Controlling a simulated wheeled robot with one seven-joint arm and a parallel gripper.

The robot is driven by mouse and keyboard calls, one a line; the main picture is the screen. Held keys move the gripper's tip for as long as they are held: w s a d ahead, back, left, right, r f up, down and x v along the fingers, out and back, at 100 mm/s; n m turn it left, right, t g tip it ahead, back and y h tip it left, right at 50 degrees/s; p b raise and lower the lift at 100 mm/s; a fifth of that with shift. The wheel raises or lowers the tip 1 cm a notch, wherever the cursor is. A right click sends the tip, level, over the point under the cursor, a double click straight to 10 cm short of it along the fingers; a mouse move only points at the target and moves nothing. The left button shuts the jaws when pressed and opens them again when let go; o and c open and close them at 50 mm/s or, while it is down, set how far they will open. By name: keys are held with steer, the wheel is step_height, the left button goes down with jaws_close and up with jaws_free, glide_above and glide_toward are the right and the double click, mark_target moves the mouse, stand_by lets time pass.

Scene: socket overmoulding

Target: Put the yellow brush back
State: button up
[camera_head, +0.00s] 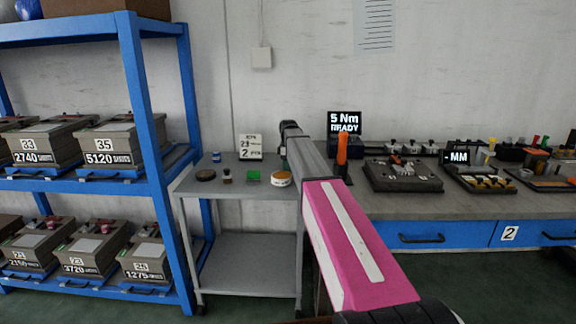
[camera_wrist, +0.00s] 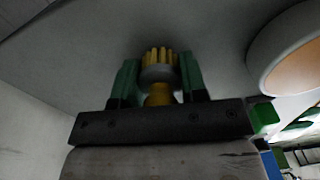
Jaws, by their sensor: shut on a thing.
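The yellow brush (camera_wrist: 158,94) is in the wrist view, between the two green fingers of my gripper (camera_wrist: 158,82). Its yellow bristle end points away from the gripper, with a grey band below the bristles. My gripper is shut on the brush. In the head view my gripper (camera_head: 284,158) is over the right back part of the grey trolley (camera_head: 235,195), largely hidden by my arm, and the brush cannot be made out there. Whether the brush touches the trolley top cannot be told.
A round white tub with an orange top (camera_head: 281,179) is close to my gripper; it also shows at the right of the wrist view (camera_wrist: 300,45). A green block (camera_head: 253,177), a small jar (camera_head: 227,176) and a dark round dish (camera_head: 205,175) stand left of it. A sign (camera_head: 250,147) stands behind.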

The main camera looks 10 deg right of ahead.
steer(key=shift+f, duration=0.15)
steer(key=o, duration=1)
step_height(320, 180, up, 12)
steer(key=shift+r, duration=0.2)
